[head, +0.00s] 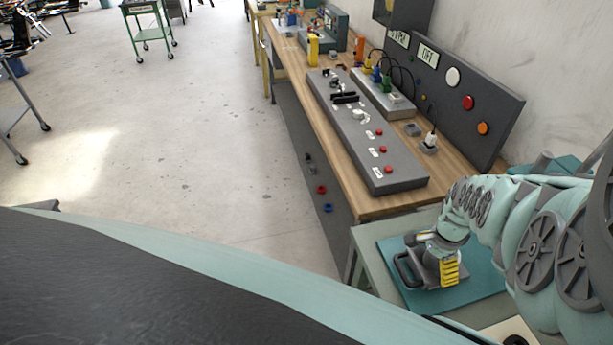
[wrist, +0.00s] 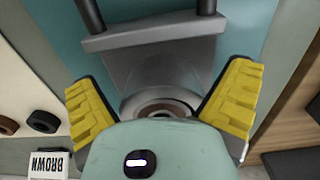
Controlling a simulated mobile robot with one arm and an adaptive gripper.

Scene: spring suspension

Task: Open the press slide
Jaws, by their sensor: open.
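The press is a grey metal device (head: 424,274) on a teal mat at the lower right of the head view, with a dark handle loop on its left. In the wrist view its grey body (wrist: 165,62) lies beneath my gripper, with a crossbar and two dark rods at the top and a round ring at the bottom. My gripper (wrist: 163,85) is open, its yellow-padded fingers spread on either side of the grey body. In the head view, my gripper (head: 438,256) is over the press. I cannot tell whether the fingers touch it. My wrist housing hides its lower part.
The teal mat (head: 487,284) lies on a small table beside a wooden bench (head: 345,183) with a grey button panel (head: 400,180). Open floor (head: 190,130) lies left.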

